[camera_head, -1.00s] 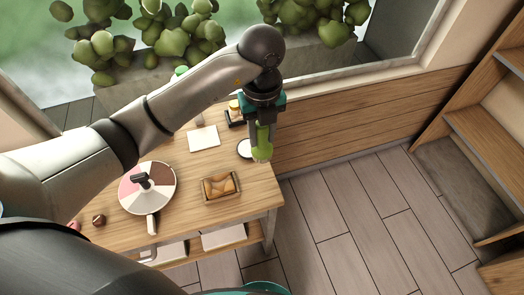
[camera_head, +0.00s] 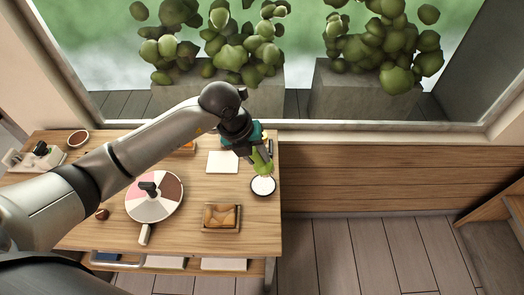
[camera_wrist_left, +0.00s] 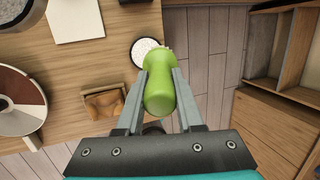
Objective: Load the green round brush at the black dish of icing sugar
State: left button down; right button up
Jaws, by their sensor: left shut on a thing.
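The green round brush (camera_head: 261,165) is held in my left gripper (camera_head: 262,156), with its head end pointing down. In the left wrist view the fingers (camera_wrist_left: 160,78) close on both sides of the green handle (camera_wrist_left: 160,92). The black dish (camera_head: 263,195) holds white icing sugar (camera_head: 263,187) and stands at the table's right edge. The brush's lower end is over the far part of the dish in the head view; contact with the sugar cannot be told. The dish also shows in the left wrist view (camera_wrist_left: 133,53), partly behind the brush. My right gripper is out of view.
On the wooden table (camera_head: 205,236), a tray of golden pastries (camera_head: 221,217) is in front of the dish. A white sheet (camera_head: 222,162) lies to its left, and a sectored round board (camera_head: 155,207) farther left. The window wall is close behind; floor lies to the right.

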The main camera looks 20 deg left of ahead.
aim_at(255, 167)
pick_arm(q)
jog(key=shift+w+a+f, duration=0.1)
jog(key=shift+a+f, duration=0.1)
jog(key=shift+f, duration=0.15)
jog(key=shift+a+f+b, duration=0.1)
jog(key=shift+f+b, duration=0.75)
jog(key=shift+b, duration=0.05)
notch_tip(255, 167, down, 3)
jog(key=shift+r+b, duration=0.1)
jog(key=shift+b, duration=1.1)
jog(key=shift+f+b, duration=0.5)
jog(key=shift+f, duration=0.05)
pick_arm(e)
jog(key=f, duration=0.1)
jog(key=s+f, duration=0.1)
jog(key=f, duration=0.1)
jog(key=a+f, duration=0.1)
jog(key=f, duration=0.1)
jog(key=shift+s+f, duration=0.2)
pick_arm(q)
jog(key=shift+f+b, duration=0.55)
jog(key=shift+f, duration=0.2)
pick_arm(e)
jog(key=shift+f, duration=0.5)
